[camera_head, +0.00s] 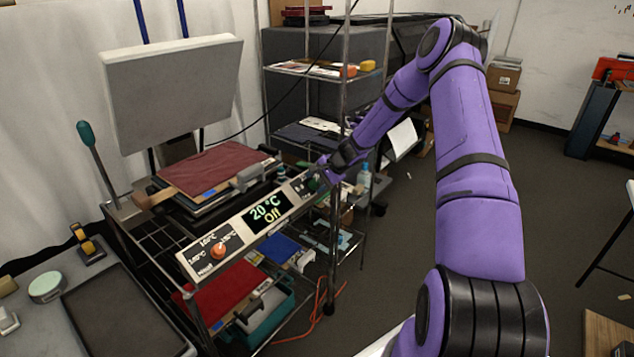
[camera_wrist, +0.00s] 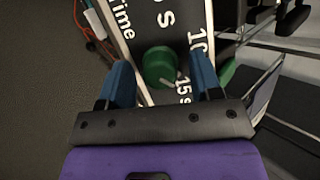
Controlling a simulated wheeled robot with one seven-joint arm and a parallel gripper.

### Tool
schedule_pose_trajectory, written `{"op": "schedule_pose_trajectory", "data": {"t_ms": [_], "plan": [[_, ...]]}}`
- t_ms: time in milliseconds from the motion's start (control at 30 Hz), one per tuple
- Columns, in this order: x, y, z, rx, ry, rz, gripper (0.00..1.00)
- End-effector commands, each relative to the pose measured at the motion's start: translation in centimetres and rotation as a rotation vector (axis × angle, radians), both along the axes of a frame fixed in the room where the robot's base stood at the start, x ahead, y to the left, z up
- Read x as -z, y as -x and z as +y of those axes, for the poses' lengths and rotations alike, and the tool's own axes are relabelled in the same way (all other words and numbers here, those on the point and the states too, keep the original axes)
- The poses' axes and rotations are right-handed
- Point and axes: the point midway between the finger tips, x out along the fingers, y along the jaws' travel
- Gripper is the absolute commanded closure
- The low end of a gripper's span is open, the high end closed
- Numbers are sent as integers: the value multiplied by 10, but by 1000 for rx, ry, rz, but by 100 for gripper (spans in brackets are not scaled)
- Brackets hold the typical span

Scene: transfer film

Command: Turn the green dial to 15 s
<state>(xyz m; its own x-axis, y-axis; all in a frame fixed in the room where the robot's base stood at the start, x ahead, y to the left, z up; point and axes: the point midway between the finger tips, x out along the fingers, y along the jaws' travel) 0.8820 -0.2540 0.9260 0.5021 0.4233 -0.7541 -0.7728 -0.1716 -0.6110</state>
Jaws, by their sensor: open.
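The green dial (camera_wrist: 159,64) shows in the wrist view on a dark panel with a light edge, between my fingertips. White labels around it read "Time", "10" and "15 s", and others are cut off. A pale mark shows at the dial's lower edge, near the "15 s" label; its exact setting is hard to tell. My gripper (camera_wrist: 162,78) is open, with one blue finger on each side of the dial. I cannot tell whether either finger touches it. In the head view my gripper (camera_head: 326,172) is at the control panel's right end and largely hides the dial.
The control panel (camera_head: 188,266) has a display (camera_head: 266,212) reading "20 °C" and "Off", and an orange dial (camera_head: 218,251) at its left. Above it is a press with a raised grey plate (camera_head: 172,88) and a dark red cloth (camera_head: 213,168). Open floor lies right.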

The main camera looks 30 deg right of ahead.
Motion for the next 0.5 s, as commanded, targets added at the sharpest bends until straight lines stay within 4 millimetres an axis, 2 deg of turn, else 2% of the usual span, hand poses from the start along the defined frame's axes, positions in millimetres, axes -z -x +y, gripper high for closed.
{"op": "schedule_pose_trajectory", "data": {"t_ms": [233, 500], "plan": [[-12, 8, -7, 1, 2, 0, 41], [-50, 32, -29, 1, 2, -2, 41]]}}
